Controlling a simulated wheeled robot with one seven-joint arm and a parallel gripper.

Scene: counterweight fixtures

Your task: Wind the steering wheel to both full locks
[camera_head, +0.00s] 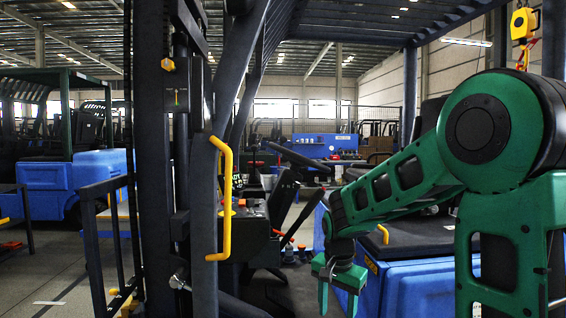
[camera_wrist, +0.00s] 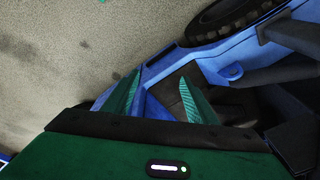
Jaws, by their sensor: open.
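The dark steering wheel (camera_head: 299,157) sits tilted on its column inside the forklift cab in the head view. Its near rim shows, seen nearly edge-on. My green gripper (camera_head: 338,292) hangs below and to the right of the wheel, pointing down in front of the forklift's blue body. It is open with nothing between its fingers, and it is apart from the wheel. In the wrist view, the two green fingers (camera_wrist: 158,97) stand apart over blue and dark parts of the forklift. I cannot make out the steering wheel in that view.
A yellow grab handle (camera_head: 225,200) is fixed to the dark cab pillar (camera_head: 205,255) left of the wheel. A black seat (camera_head: 415,236) lies right of my gripper. Levers stand below the wheel. The wrist view shows a black tyre (camera_wrist: 235,17) and bare floor (camera_wrist: 60,60).

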